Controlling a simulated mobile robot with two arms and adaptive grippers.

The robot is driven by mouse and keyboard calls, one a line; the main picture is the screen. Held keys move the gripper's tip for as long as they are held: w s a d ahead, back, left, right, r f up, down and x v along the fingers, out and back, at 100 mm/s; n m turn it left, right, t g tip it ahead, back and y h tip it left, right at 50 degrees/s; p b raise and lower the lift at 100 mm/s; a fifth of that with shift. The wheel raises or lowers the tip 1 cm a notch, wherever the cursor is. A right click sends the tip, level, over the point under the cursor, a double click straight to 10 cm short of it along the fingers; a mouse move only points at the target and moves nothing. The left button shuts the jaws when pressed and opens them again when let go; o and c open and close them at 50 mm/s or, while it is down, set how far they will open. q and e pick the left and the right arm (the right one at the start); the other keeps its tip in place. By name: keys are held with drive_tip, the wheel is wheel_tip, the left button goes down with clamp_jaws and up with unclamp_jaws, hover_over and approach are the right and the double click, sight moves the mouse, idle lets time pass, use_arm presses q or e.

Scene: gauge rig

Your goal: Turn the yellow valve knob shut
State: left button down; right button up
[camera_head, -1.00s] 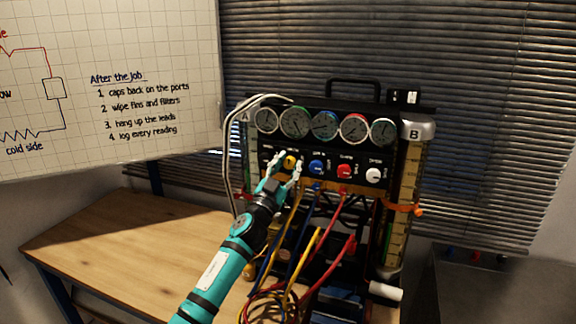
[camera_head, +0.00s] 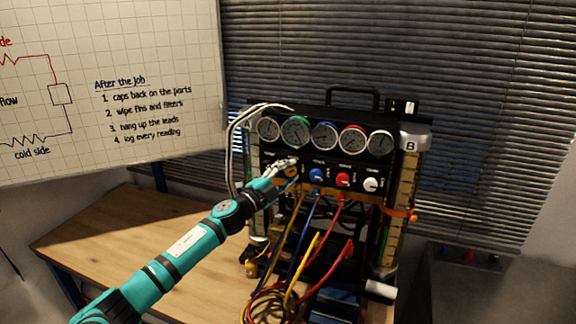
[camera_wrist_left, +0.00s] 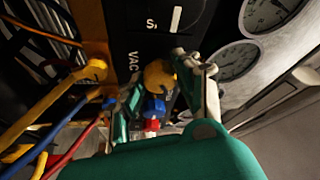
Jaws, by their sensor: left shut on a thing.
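The yellow valve knob (camera_wrist_left: 159,76) is on the black front panel of the gauge rig. In the left wrist view it sits between the two fingers of my left gripper (camera_wrist_left: 165,95), which is shut on it. In the head view the left gripper (camera_head: 284,172) is at the left end of the knob row, and its fingers cover most of the yellow knob. To the right along the row are a blue knob (camera_head: 316,175), a red knob (camera_head: 343,180) and a white knob (camera_head: 371,185). My right gripper is not in view.
A row of round gauges (camera_head: 324,136) is above the knobs. Yellow, blue and red hoses (camera_head: 268,306) hang below the panel and coil on the wooden table (camera_head: 120,232). Glass columns (camera_head: 404,190) flank the rig. The table's left part is clear.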

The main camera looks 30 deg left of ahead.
use_arm(q)
drive_tip(key=m+p, duration=0.1)
drive_tip(key=m+g+p, duration=0.1)
drive_tip(key=m, duration=0.1)
drive_tip(key=shift+r+m+p, duration=0.2)
drive_tip(key=shift+m+p, duration=0.1)
drive_tip(key=shift+f+m+g+p, duration=0.1)
drive_tip(key=shift+m+g+p, duration=0.25)
drive_tip(key=shift+m+g, duration=0.6)
drive_tip(key=shift+f+m, duration=0.1)
drive_tip(key=shift+m, duration=0.35)
drive_tip(key=c, duration=0.9)
unclamp_jaws()
drive_tip(key=shift+c, duration=0.2)
drive_tip(key=shift+s, duration=0.5)
drive_tip(key=s+a, duration=0.1)
drive_tip(key=s, duration=1)
drive_tip(key=shift+a+r, duration=0.35)
drive_tip(key=shift+r, duration=0.1)
